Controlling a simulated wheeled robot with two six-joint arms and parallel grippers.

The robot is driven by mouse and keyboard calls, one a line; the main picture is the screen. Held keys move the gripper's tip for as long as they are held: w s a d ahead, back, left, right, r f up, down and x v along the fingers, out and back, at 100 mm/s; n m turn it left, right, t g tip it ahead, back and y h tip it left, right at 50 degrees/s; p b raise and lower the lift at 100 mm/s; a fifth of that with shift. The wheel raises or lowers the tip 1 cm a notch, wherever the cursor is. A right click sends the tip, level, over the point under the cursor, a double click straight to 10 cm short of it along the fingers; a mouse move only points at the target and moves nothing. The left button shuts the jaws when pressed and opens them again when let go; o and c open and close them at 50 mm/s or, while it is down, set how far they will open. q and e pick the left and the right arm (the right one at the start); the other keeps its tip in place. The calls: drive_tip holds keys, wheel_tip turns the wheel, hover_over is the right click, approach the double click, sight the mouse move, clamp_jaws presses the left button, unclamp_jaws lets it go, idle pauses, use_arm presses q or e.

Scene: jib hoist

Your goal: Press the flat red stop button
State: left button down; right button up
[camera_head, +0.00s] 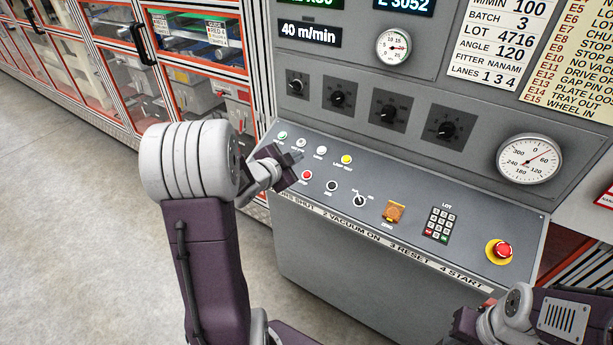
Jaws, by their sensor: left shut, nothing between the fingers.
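The flat red button (307,175) sits in the lower row at the left end of the sloped grey control panel (420,262). Its label is partly hidden by my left gripper. My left gripper (296,158) is shut and empty, just above and left of the red button in the picture. I cannot tell how far its tip is from the panel. My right gripper (463,325) is at the bottom right, partly in view, below the panel's front edge; its fingers do not show clearly.
White, green and yellow (346,159) buttons form the upper row. A black button (331,186), a selector knob (360,200), an orange covered switch (394,212), a keypad (440,223) and a red mushroom button (502,250) on yellow lie rightward. Glass-fronted cabinets (110,60) stand left; the floor there is clear.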

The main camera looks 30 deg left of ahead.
sight(307, 174)
use_arm(q)
drive_tip(key=w+f+b, duration=0.1)
drive_tip(key=f, duration=0.1)
drive_tip(key=f+b, duration=0.2)
drive_tip(key=w+f+b, duration=0.1)
drive_tip(key=f, duration=0.1)
drive_tip(key=shift+w+d+f+b, duration=0.1)
drive_tip(key=shift+w+f+b, duration=0.1)
drive_tip(key=shift+w+b, duration=0.15)
drive_tip(key=shift+w+f+b, duration=0.1)
drive_tip(key=shift+f+b, duration=0.25)
drive_tip(key=shift+b, duration=0.05)
drive_tip(key=shift+w, duration=0.1)
drive_tip(key=shift+f, duration=0.1)
idle(1.1)
drive_tip(key=shift+w+f+b, duration=0.15)
drive_tip(key=shift+f+b, duration=0.15)
drive_tip(key=shift+b, duration=0.1)
